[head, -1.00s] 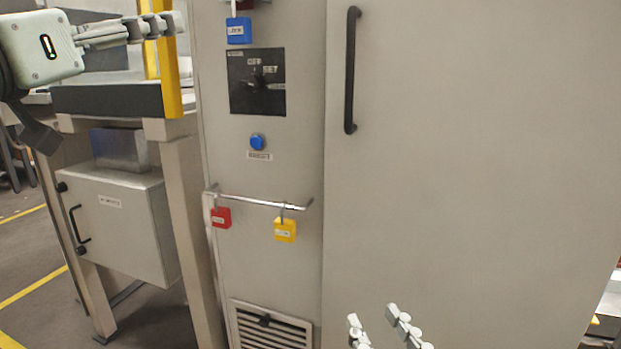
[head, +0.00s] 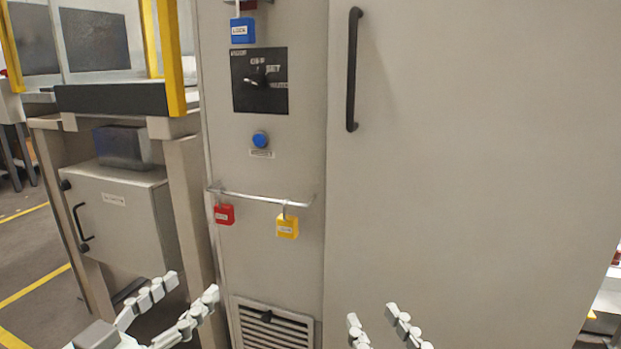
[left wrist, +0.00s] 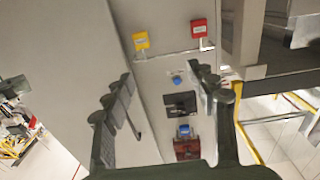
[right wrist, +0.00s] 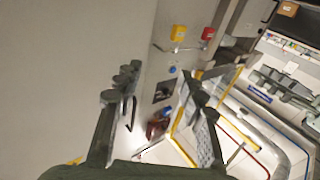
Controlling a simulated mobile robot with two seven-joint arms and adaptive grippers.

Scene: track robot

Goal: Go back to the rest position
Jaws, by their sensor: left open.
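My left gripper (head: 191,286) is low in the head view, left of the vent grille, with its fingers apart and nothing between them. Its spread fingers also show in the left wrist view (left wrist: 160,72). My right gripper (head: 372,314) is at the bottom edge of the head view, in front of the cabinet door. Its fingers are apart and empty, and they show in the right wrist view (right wrist: 163,72) too. No rest position is marked in the views.
A grey cabinet (head: 470,170) with a black door handle (head: 353,70) fills the middle and right. Its panel has a rotary switch (head: 259,79), a blue button (head: 260,139), and a rail holding a red padlock (head: 224,214) and a yellow padlock (head: 287,226). A framed bench (head: 183,190) stands left.

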